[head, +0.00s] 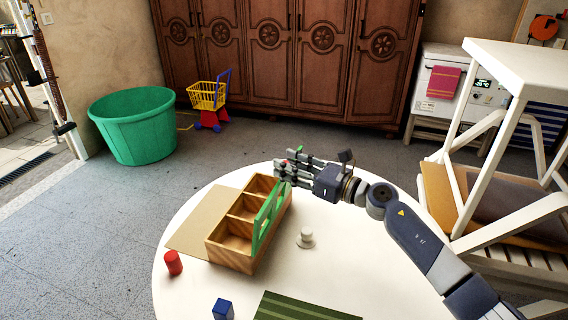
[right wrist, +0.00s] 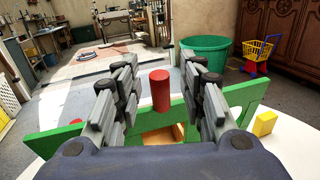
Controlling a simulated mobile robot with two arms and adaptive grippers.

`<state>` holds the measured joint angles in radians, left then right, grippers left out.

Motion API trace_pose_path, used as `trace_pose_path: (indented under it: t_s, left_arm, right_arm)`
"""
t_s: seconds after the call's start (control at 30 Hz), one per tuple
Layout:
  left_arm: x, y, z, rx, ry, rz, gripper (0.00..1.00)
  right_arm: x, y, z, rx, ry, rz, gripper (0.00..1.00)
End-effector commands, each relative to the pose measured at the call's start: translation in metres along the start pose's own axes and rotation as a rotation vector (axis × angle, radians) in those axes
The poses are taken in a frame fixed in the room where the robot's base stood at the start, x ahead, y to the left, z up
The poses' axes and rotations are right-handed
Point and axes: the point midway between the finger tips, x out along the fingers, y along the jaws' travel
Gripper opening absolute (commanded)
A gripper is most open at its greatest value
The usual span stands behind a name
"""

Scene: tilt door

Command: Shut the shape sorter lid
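The shape sorter is a light wooden box (head: 232,257) with three open compartments on the round white table. Its green lid (head: 264,222) stands up along the box's right side, open. It also shows as a green strip (right wrist: 60,148) across the right wrist view. My right gripper (head: 288,168) is at the lid's far end, pointing left. In the right wrist view my right gripper (right wrist: 164,95) has its fingers apart. A red cylinder (right wrist: 160,90) shows in the gap, clear of both fingers; I cannot tell what it rests on. My left gripper is not in view.
The round white table (head: 335,275) also holds a red cylinder (head: 173,262), a blue block (head: 222,309), a white knobbed piece (head: 305,238) and a green striped mat (head: 305,307). A yellow block (right wrist: 265,123) shows in the right wrist view. A white chair (head: 510,150) stands right.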

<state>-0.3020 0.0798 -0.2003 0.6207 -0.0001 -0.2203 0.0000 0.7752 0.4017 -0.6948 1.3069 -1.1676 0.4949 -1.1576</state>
Motion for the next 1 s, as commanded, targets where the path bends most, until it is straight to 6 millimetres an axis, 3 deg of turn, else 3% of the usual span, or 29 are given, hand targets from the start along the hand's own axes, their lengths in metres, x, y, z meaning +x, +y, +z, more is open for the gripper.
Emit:
trace_pose_path:
  t_s: [0.2,0.47,0.5,0.67,1.0]
  left_arm:
    - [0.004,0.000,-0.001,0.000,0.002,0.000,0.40]
    - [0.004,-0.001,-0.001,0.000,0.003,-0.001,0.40]
    - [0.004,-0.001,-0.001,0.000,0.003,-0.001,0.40]
    - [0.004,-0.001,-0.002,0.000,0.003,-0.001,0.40]
    - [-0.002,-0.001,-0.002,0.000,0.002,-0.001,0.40]
  right_arm:
    - [0.018,0.000,-0.001,0.000,0.000,0.000,0.38]
    - [0.020,0.000,0.000,-0.001,0.000,0.000,0.38]
    - [0.020,0.000,0.000,-0.001,0.000,0.000,0.35]
    - [0.019,0.000,0.000,0.000,0.000,0.000,0.00]
    - [0.018,0.000,0.002,-0.003,0.012,0.000,0.00]
